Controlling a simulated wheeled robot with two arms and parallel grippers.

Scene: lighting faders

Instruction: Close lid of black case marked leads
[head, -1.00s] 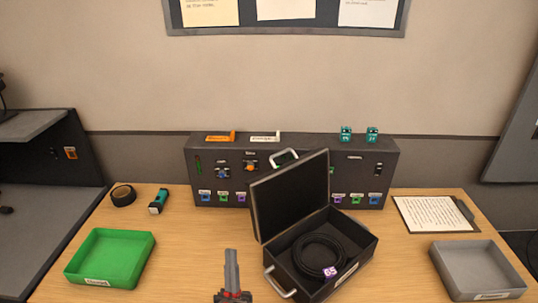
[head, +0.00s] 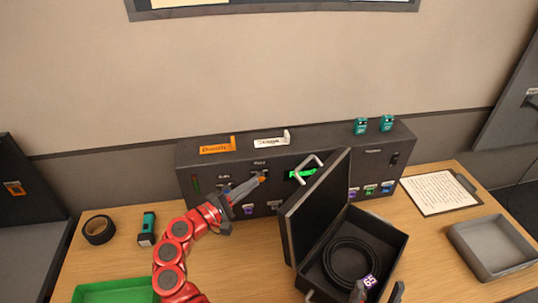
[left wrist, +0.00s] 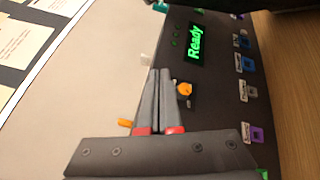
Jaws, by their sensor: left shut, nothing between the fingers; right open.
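The black case (head: 392,243) stands on the table with its lid (head: 318,205) raised on the left side, leaning a little back. A silver handle (head: 308,167) sticks out near the lid's top. A coiled black cable (head: 350,265) with a purple "65" tag lies inside. No "leads" marking is readable. My left gripper (head: 264,178) is shut and empty, left of the lid and in front of the control box; its closed fingers also show in the left wrist view (left wrist: 160,72). My right gripper (head: 378,290) is open at the case's near edge, partly cut off.
The dark control box (head: 225,165) stands behind the case, with a green "Ready" display (left wrist: 195,43). A green tray (head: 115,291), black tape roll (head: 98,230) and teal torch (head: 147,230) are at left. A clipboard (head: 440,193) and grey tray (head: 492,248) are at right.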

